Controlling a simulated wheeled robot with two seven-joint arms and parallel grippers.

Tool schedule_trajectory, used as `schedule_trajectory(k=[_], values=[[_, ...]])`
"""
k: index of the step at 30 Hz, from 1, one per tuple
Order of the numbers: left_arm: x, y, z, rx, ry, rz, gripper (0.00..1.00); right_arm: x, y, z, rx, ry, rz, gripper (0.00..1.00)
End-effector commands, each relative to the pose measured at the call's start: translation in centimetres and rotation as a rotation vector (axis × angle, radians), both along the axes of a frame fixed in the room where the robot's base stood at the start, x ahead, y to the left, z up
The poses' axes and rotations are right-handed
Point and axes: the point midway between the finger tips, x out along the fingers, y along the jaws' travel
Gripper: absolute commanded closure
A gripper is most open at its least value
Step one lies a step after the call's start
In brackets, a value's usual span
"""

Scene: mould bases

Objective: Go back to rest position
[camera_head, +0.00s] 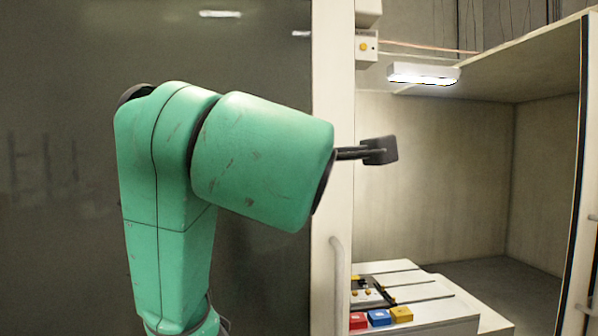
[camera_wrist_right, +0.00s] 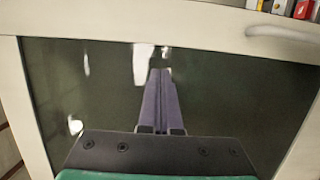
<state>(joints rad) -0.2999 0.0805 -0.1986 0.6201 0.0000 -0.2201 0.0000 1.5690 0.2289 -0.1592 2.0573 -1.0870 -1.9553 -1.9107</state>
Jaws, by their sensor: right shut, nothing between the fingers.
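In the wrist view my right gripper (camera_wrist_right: 161,72) is shut, its two long purple-grey fingers side by side with nothing between them. It points towards a dark glossy panel in a pale frame, clear of the blocks. In the head view a green arm (camera_head: 262,160) rises from the bottom left and bends to the right in front of the panel. A small black box on a short rod sticks out of its end. No fingers show there. My left gripper is in neither view.
The dark panel (camera_head: 60,200) fills the left, with a pale post and handle (camera_head: 338,285) beside it. At the lower right a pale grooved bench (camera_head: 430,290) holds a red block (camera_head: 358,321), a blue block (camera_head: 379,318) and a yellow block (camera_head: 402,315). An open bay lies behind.

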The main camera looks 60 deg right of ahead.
Motion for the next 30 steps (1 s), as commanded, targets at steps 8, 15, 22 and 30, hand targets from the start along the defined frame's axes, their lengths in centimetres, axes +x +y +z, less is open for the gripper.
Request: schedule_trajectory(k=[8,15,22,30], values=[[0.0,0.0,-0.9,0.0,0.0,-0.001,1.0,-0.9,2.6,0.0,0.0,0.002,0.0,1.0],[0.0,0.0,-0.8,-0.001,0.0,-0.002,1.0,-0.7,2.5,0.0,0.0,0.004,0.002,1.0],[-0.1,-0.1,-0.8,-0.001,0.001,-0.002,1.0,9.4,2.9,-5.4,0.014,0.044,0.159,1.0],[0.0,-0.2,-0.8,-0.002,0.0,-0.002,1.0,22.5,6.0,-26.4,0.357,0.102,0.474,1.0]])
